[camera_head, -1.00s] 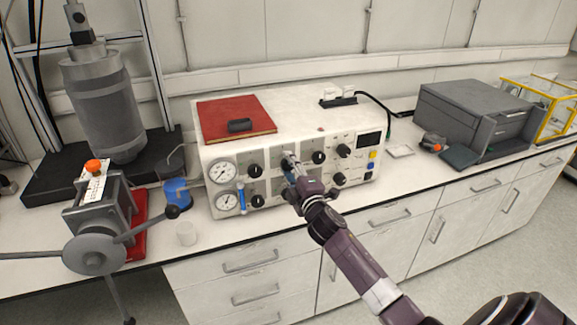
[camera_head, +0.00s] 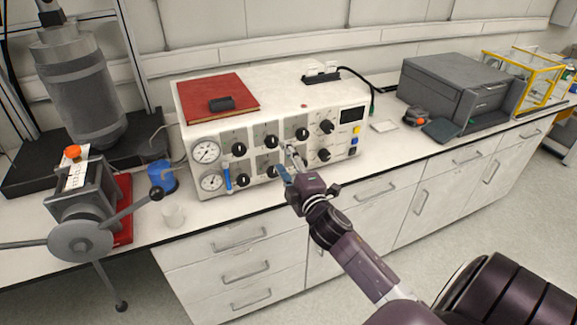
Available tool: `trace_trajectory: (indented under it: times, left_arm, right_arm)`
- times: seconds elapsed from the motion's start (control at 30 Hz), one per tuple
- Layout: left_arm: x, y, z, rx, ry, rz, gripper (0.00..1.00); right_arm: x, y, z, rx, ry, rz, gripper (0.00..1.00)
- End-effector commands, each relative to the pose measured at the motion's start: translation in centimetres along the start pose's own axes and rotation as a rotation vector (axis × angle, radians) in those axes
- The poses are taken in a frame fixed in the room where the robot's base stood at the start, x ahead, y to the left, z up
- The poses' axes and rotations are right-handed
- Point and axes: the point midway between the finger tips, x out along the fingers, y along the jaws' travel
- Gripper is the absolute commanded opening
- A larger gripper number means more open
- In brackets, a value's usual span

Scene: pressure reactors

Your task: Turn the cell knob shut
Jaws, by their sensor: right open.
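The white control box (camera_head: 215,130) stands on the bench with black knobs and gauges on its front. The upper row has knobs at the left (camera_head: 239,149), the middle (camera_head: 271,141) and the right (camera_head: 302,134). The lower row shows a left knob (camera_head: 242,179) and a middle knob (camera_head: 272,170). I cannot read which one is the cell knob. My right gripper (camera_head: 288,162) is open at the panel's lower middle-right, with its fingers pointing at the panel. It covers part of the lower row; contact with a knob cannot be told. My left gripper is out of view.
A red book (camera_head: 205,92) lies on the box. A grey case (camera_head: 455,85) and yellow-framed box (camera_head: 520,70) stand at right.

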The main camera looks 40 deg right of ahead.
Motion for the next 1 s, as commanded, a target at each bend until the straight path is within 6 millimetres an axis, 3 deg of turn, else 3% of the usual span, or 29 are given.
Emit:
trace_trajectory:
  times: [0.1, 0.3, 0.87, 1.0]
  left_arm:
    - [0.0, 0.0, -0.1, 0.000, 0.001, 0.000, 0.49]
    - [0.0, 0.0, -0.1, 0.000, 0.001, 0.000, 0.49]
    - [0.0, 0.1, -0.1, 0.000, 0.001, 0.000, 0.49]
    - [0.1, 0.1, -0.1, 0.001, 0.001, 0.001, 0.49]
  right_arm:
    - [-1.9, -0.1, 0.0, 0.001, -0.001, -0.001, 0.49]
    - [-3.4, 0.0, 0.0, 0.000, 0.000, 0.001, 0.49]
    - [-3.5, 0.0, 0.0, 0.000, 0.000, 0.000, 0.49]
    - [-3.5, -2.2, 0.4, 0.024, -0.009, -0.036, 0.49]
